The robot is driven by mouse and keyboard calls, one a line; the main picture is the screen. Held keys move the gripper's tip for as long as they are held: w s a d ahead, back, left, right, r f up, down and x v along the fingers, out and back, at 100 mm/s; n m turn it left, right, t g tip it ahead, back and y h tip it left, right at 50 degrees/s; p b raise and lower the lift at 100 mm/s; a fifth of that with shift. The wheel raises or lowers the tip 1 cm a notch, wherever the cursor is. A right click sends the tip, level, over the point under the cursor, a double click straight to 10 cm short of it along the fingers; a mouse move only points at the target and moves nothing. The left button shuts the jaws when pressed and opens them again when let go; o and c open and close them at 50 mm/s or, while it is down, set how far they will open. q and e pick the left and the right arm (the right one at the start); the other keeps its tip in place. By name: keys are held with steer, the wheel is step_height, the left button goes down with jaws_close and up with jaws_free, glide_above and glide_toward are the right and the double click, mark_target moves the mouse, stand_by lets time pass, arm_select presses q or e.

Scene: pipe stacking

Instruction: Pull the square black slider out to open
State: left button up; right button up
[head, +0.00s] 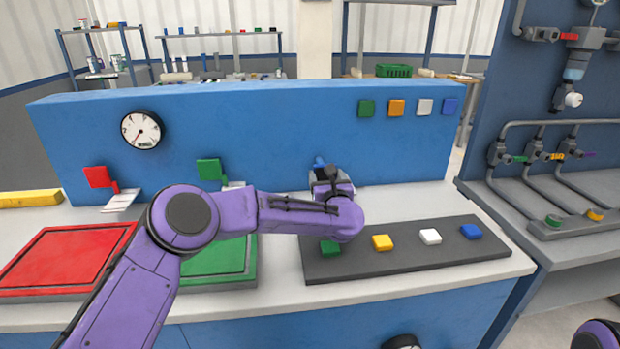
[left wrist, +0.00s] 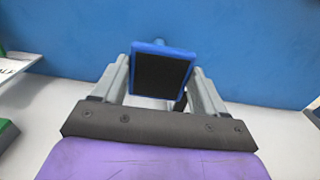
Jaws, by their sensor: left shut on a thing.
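The square black slider (left wrist: 160,71) has a blue rim and sits between the two grey fingers of my left gripper (left wrist: 161,80) in the left wrist view. The gripper is shut on it, with a finger at each side. The blue wall stands directly behind it. In the head view my left gripper (head: 327,174) is at the front of the blue wall, and only a small blue bit of the slider (head: 319,162) shows; my arm hides the rest. My right gripper is not in view.
The blue wall (head: 250,135) carries a gauge (head: 141,130) and several coloured squares at upper right. A red panel (head: 65,262) and a green panel (head: 225,262) lie on the bench at left. A dark board (head: 420,262) with several coloured blocks lies at right.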

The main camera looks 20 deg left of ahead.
arm_select(q)
steer(key=shift+s+d+f, duration=0.1)
steer(key=shift+d+f, duration=0.05)
steer(key=o, duration=1.5)
steer(key=shift+s+r, duration=0.15)
steer(key=shift+r, duration=0.05)
steer(key=shift+s, duration=0.1)
steer(key=b+v, duration=0.1)
steer(key=v, duration=0.9)
steer(key=shift+s+d+b, duration=0.1)
steer(key=shift+s+b, duration=0.1)
steer(key=shift+b, duration=0.2)
